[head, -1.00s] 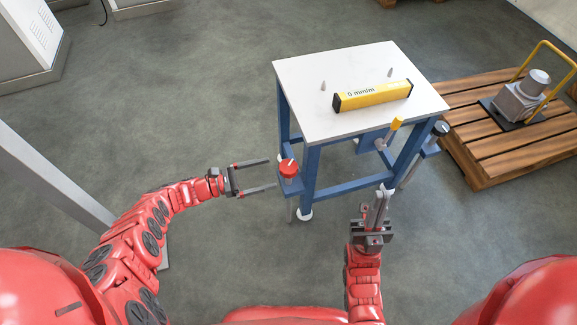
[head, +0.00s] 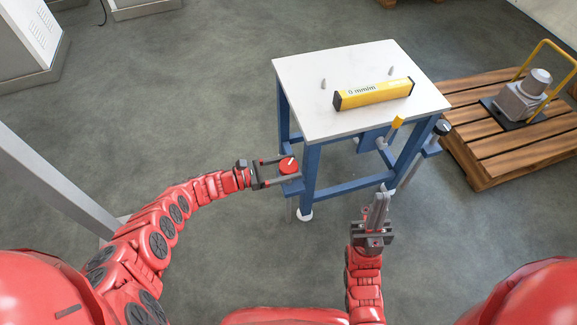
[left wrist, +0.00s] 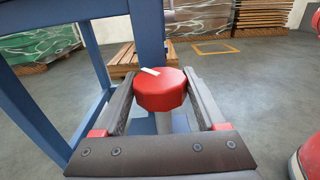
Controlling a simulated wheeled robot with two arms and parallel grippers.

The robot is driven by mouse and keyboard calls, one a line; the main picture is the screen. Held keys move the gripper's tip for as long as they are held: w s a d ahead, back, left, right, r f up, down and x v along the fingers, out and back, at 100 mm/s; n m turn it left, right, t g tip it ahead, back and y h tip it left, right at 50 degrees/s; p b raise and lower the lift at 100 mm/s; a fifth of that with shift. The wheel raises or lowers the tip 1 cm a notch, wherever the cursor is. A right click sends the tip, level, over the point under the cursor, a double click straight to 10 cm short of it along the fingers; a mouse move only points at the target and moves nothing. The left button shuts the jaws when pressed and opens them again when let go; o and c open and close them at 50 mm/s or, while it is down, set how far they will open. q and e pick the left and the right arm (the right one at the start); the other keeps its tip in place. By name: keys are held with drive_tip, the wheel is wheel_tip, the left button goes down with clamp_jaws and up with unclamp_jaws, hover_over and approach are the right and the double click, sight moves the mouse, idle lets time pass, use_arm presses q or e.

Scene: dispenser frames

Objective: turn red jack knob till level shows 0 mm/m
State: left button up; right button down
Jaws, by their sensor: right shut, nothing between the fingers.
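The red jack knob (head: 288,166) with a white mark on top sits on a bracket at the table's near left corner. My left gripper (head: 291,170) is open, with its fingers on either side of the knob. The left wrist view shows the knob (left wrist: 160,92) between the fingertips; I cannot tell if they touch it. The yellow level (head: 376,94) lies on the white tabletop (head: 320,70); its display ends in mm/m, but its digit is too blurred to read surely. My right gripper (head: 382,197) is shut and empty, in front of the table.
A yellow-handled lever (head: 391,133) and a black knob (head: 441,128) are on the table's right side. Two small grey cones stand behind the level. A wooden pallet (head: 480,160) bearing a grey machine (head: 520,98) is at right. Floor left of the table is clear.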

use_arm(q)
drive_tip(key=c, duration=0.7)
drive_tip(key=shift+r+p, duration=0.2)
drive_tip(key=shift+p, duration=0.3)
drive_tip(key=n+t+y+p, duration=0.1)
drive_tip(key=n+t+p, duration=0.1)
drive_tip(key=t+p, duration=0.1)
drive_tip(key=shift+t+p, duration=0.3)
drive_tip(key=shift+p, duration=0.5)
drive_tip(key=shift+f+n+t+y+p, duration=0.15)
drive_tip(key=shift+n+t+y+p, duration=0.25)
drive_tip(key=shift+n+t+y, duration=0.15)
drive_tip(key=o, duration=1.3)
drive_tip(key=shift+f, duration=0.1)
drive_tip(key=shift+o, duration=0.2)
drive_tip(key=shift+a, duration=0.1)
